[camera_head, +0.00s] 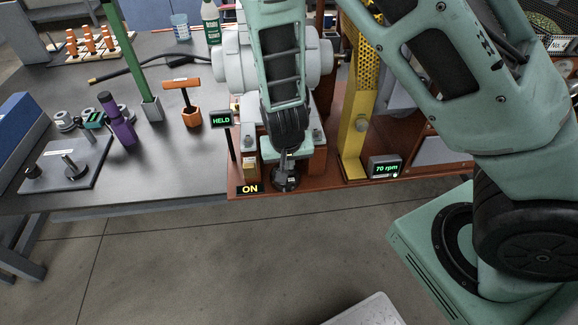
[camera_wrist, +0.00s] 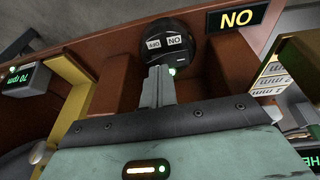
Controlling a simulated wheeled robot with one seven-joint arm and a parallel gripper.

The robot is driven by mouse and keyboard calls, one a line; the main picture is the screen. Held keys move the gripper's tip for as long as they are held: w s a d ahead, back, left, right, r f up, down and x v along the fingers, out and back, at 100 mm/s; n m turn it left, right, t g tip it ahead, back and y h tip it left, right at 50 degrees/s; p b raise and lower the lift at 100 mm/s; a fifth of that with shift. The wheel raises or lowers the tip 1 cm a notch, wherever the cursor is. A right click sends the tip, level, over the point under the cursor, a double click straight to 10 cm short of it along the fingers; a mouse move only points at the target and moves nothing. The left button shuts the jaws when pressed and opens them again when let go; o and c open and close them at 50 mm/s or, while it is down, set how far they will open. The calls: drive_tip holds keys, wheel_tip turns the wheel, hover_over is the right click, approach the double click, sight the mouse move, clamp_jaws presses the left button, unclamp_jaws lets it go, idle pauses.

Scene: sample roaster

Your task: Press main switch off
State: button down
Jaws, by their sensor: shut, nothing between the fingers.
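The main switch (camera_head: 284,183) is a round black unit low on the front of the red-brown machine base. In the wrist view, which is upside down, the switch (camera_wrist: 182,27) shows two white labels, ON and OFF, and a green light by its edge. A sign (camera_head: 249,189) beside it reads ON; it also shows in the wrist view (camera_wrist: 238,18). My gripper (camera_head: 287,158) is shut and empty, right at the switch. Its fingertips (camera_wrist: 160,73) overlap the switch's edge in the wrist view; I cannot tell whether they touch it.
A HELD display (camera_head: 221,119) stands on a post to the left. A 70 rpm display (camera_head: 385,167) sits to the right beside a yellow upright (camera_head: 352,135). The dark table (camera_head: 185,160) holds a purple-handled tool (camera_head: 118,122) and an orange-handled one (camera_head: 190,105).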

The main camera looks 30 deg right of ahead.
drive_tip(key=shift+d+f, duration=0.1)
drive_tip(key=shift+f, duration=0.2)
drive_tip(key=shift+s+d+f, duration=0.15)
drive_tip(key=shift+d+f, duration=0.05)
drive_tip(key=shift+f, duration=0.2)
drive_tip(key=shift+r, duration=0.1)
drive_tip(key=shift+a, duration=0.1)
drive_tip(key=shift+a+r+p, duration=0.2)
drive_tip(key=shift+a+p, duration=0.1)
drive_tip(key=shift+p, duration=0.2)
drive_tip(key=shift+w+a+p, duration=0.25)
drive_tip(key=shift+a+p, duration=0.05)
drive_tip(key=shift+a, duration=0.1)
